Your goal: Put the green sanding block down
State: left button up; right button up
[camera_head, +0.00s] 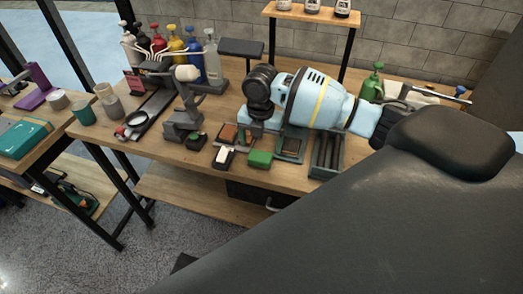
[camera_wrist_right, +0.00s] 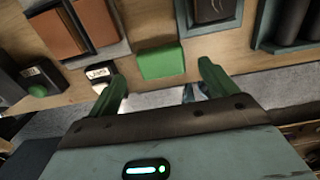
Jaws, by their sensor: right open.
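The green sanding block (camera_head: 260,159) lies on the wooden workbench (camera_head: 317,179) near its front edge. It also shows in the right wrist view (camera_wrist_right: 162,63), resting on the wood. My right gripper (camera_head: 247,137) is behind the block in the head view, with its fingers partly hidden. In the right wrist view its green fingers (camera_wrist_right: 163,78) are spread wide, with nothing gripped. The block appears in the gap between the fingertips, apart from both. My left gripper is not in view.
A white-topped dark block (camera_head: 223,157) lies just left of the green block. Brown blocks in a tray (camera_head: 229,133), a framed pad (camera_head: 291,146) and a tray of dark rollers (camera_head: 327,155) crowd the bench nearby. Several coloured bottles (camera_head: 177,48) stand behind.

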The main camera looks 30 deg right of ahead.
aim_at(261, 154)
notch_tip(261, 154, up, 7)
jog(key=s+a+f+m+t+y, duration=0.3)
jog(key=s+a+f+m, duration=0.25)
jog(key=a+f, duration=0.35)
jog(key=s+a+f+m+t+y, duration=0.35)
jog(key=a+f+m, duration=0.25)
jog(key=a+f, duration=0.25)
jog(key=s+d+f+m+t+h, duration=0.1)
jog(key=s+d+f+m, duration=0.1)
jog(key=s, duration=0.4)
jog(key=s+d+f+m+t+h, duration=0.1)
jog(key=s+d+f+m+h, duration=0.1)
jog(key=s+m, duration=0.4)
jog(key=s+d+f+m+t+h, duration=0.1)
jog(key=s+d+f+m, duration=0.2)
jog(key=s+f, duration=0.3)
jog(key=shift+s+d+m, duration=0.4)
jog(key=shift+s+m, duration=0.45)
jog(key=shift+h, duration=0.25)
